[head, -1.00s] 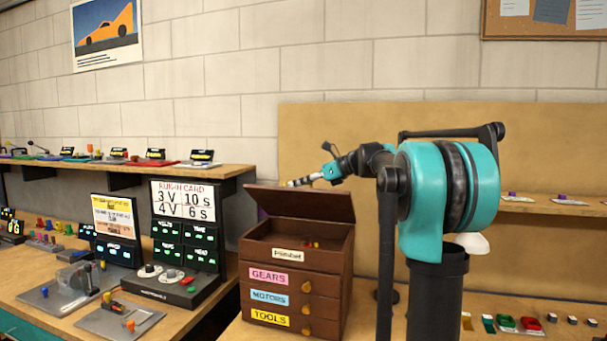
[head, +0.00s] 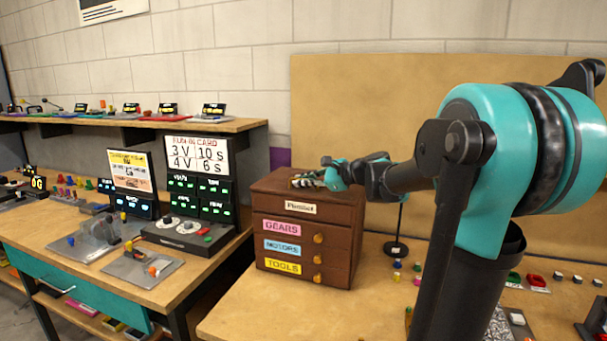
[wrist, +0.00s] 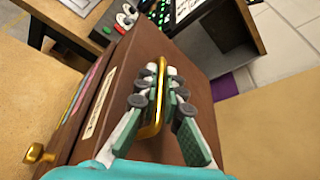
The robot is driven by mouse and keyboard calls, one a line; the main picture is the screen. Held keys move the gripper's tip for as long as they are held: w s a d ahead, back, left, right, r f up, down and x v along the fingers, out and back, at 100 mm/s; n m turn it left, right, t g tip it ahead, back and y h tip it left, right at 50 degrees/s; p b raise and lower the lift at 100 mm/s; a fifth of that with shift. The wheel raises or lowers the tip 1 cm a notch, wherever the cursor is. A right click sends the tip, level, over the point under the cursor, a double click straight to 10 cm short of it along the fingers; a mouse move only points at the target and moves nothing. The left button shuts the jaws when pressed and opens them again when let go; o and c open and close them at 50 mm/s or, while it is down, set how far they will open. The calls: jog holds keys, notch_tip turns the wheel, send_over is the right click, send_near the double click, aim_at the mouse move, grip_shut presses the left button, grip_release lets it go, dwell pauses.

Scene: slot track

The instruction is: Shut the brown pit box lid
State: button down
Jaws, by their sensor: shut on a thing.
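The brown pit box (head: 338,245) stands on the wooden bench, with drawers labelled GEARS, MOTORS and TOOLS. Its lid (head: 272,186) lies flat on top, and I see no gap under it. My gripper (head: 306,182) is at the top of the box, on the lid. In the wrist view, the fingers of my gripper (wrist: 157,90) are shut on the gold lid handle (wrist: 161,68), one on each side of it. The inside of the box is hidden.
A dark panel with a white card (head: 197,155) stands on the bench to the left. A small black stand (head: 396,248) and several small coloured parts are right of the box. The bench in front of the box (head: 245,312) is clear.

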jog(key=shift+s+f, duration=0.15)
jog(key=shift+f, duration=0.1)
jog(key=c, duration=1.9)
grip_release()
jog(key=shift+c, duration=0.2)
notch_tip(320, 180, up, 3)
send_over(336, 198)
jog(key=shift+w+a+r, duration=0.2)
jog(key=shift+w+a, duration=0.05)
jog(key=shift+a, duration=0.15)
jog(key=shift+s+d+r, duration=0.15)
jog(key=shift+s+d, duration=0.15)
jog(key=shift+d, duration=0.05)
jog(key=shift+s, duration=0.1)
